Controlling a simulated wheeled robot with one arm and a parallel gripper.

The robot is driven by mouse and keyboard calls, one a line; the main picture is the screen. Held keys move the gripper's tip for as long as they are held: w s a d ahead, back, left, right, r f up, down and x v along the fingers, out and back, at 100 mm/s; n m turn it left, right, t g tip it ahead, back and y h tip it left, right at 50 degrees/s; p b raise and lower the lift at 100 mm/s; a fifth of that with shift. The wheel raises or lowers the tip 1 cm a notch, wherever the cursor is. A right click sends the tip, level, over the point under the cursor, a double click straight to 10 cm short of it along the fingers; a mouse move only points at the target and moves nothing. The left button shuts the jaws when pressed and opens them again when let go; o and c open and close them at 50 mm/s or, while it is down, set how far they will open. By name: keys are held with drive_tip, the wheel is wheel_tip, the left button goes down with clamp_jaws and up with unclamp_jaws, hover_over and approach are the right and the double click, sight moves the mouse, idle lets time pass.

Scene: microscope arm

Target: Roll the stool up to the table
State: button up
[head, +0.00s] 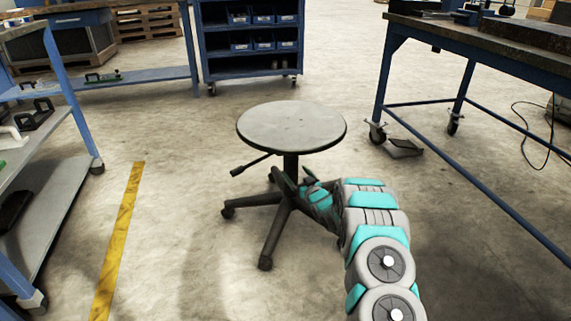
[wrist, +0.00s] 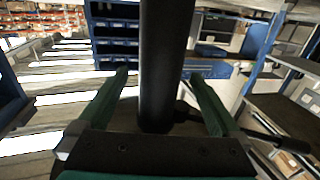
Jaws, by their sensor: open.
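The stool (head: 291,126) has a round grey seat, a dark column and a dark five-legged base. It stands upright on open floor in the middle of the head view. Its black column (wrist: 160,60) rises through the wrist view. My gripper (head: 294,178) is low under the seat, in front of the column. In the wrist view its two green fingers (wrist: 160,78) are open, one on each side of the column, with gaps visible. A blue-framed table (head: 480,36) with a dark top stands at the right of the head view.
A blue cabinet with bins (head: 250,42) stands behind the stool. A shelf rack (head: 40,180) is at the left, beside a yellow floor line (head: 121,240). A cable (head: 538,150) lies near the right table. Floor around the stool is mostly clear.

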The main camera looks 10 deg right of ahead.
drive_tip(key=shift+f+b+x, duration=0.2)
drive_tip(key=shift+b+x, duration=0.1)
drive_tip(key=shift+x, duration=3.6)
drive_tip(key=shift+a+r, duration=0.1)
clamp_jaws()
